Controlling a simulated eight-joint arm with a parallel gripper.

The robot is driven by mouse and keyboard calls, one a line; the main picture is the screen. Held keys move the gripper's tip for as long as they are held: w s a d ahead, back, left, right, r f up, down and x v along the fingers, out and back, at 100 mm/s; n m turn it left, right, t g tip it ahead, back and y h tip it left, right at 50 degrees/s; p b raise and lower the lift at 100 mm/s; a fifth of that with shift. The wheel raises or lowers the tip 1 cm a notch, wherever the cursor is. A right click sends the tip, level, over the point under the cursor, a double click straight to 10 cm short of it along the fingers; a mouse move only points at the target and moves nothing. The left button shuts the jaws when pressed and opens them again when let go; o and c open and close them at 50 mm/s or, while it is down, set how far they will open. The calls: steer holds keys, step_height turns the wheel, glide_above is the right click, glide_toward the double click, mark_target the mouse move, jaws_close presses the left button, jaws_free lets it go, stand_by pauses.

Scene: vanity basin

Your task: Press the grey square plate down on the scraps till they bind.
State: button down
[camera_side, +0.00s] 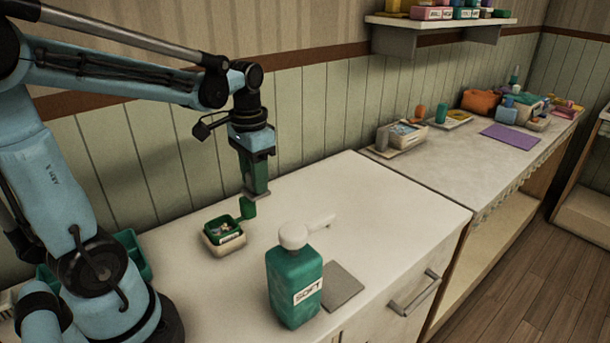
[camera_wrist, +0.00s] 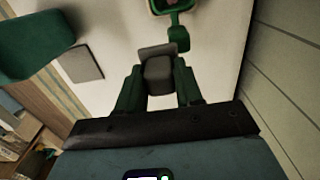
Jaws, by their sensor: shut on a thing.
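My gripper (camera_side: 257,187) is shut on the grey square plate (camera_side: 252,196), holding it by a grey block between the green fingers; the plate (camera_wrist: 157,50) also shows in the wrist view. It hangs above the counter, to the right of and above a small cream box with a green tray (camera_side: 208,231). The plate is apart from the scraps. In the wrist view the tray (camera_wrist: 157,9) is cut off at the top.
A green SOFT bottle (camera_side: 295,285) with a white pump head stands in front. A flat grey square (camera_side: 343,286) lies right of it. Green bins (camera_side: 128,258) stand near my base. The counter's back right is clear. A second counter farther right holds several items and a purple mat (camera_side: 510,138).

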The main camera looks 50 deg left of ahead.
steer(key=s+a, duration=0.3)
steer(key=s, duration=0.4)
steer(key=shift+s+r, duration=0.25)
steer(key=shift+f, duration=0.15)
glide_above(232, 221)
steer(key=s, duration=0.3)
steer(key=shift+w+d+f, duration=0.1)
steer(key=shift+f, duration=1.3)
steer(key=shift+w+d+f, duration=0.1)
steer(key=shift+f, duration=1.3)
steer(key=shift+f, duration=1.4)
stand_by(1.3)
steer(key=c, duration=0.7)
jaws_free()
steer(key=shift+o, duration=0.2)
steer(key=shift+r, duration=0.1)
